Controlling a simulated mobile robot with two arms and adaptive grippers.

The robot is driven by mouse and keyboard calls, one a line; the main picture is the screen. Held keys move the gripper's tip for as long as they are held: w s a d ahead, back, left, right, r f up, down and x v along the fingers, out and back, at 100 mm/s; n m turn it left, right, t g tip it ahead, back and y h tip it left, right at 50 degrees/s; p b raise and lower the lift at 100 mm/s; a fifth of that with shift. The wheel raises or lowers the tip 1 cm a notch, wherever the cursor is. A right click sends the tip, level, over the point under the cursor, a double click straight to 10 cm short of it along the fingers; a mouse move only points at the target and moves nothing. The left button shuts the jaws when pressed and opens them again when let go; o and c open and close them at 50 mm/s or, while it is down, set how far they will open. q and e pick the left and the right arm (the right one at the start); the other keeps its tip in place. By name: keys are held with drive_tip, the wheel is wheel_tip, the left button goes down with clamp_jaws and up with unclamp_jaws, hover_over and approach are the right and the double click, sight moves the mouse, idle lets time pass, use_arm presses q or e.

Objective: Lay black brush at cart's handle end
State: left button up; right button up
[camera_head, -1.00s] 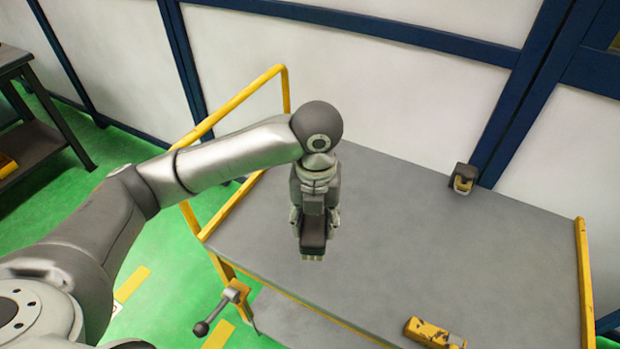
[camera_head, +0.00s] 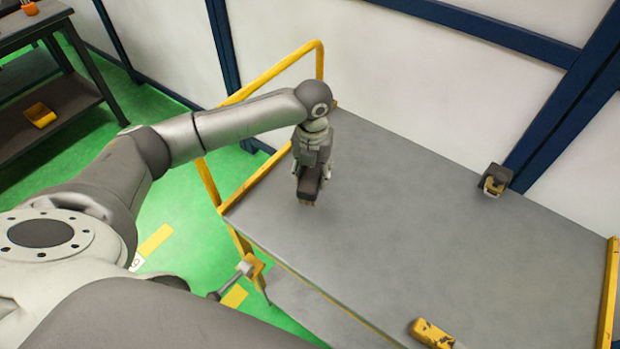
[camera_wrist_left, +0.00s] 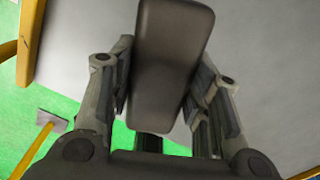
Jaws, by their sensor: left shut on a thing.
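The black brush (camera_head: 309,184) is in my left gripper (camera_head: 312,172), held over the cart's grey top (camera_head: 400,230) near the yellow handle (camera_head: 268,82). In the left wrist view the dark brush block (camera_wrist_left: 170,65) sits between the two fingers of my left gripper (camera_wrist_left: 165,90), which are shut on its sides. Pale bristle tips show at its lower end in the head view. I cannot tell whether they touch the cart top. My right gripper is not in view.
A yellow block (camera_head: 432,333) lies at the cart's front edge. A small dark and yellow object (camera_head: 495,180) stands at the back edge by the wall. A dark shelf unit (camera_head: 50,90) stands at the far left. The cart top around the brush is clear.

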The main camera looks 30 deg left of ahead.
sight(309, 168)
use_arm(q)
drive_tip(key=shift+w+a+f, duration=0.15)
drive_tip(key=shift+a+f, duration=0.15)
drive_tip(key=shift+f, duration=0.1)
drive_tip(key=f, duration=0.3)
drive_tip(key=shift+w+a+f, duration=0.15)
drive_tip(key=shift+a, duration=0.1)
drive_tip(key=shift+f, duration=0.35)
drive_tip(key=o, duration=1.1)
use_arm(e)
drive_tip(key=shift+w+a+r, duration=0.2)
use_arm(q)
wheel_tip(309, 168, up, 12)
drive_tip(key=shift+r+b, duration=0.2)
drive_tip(key=shift+b, duration=0.15)
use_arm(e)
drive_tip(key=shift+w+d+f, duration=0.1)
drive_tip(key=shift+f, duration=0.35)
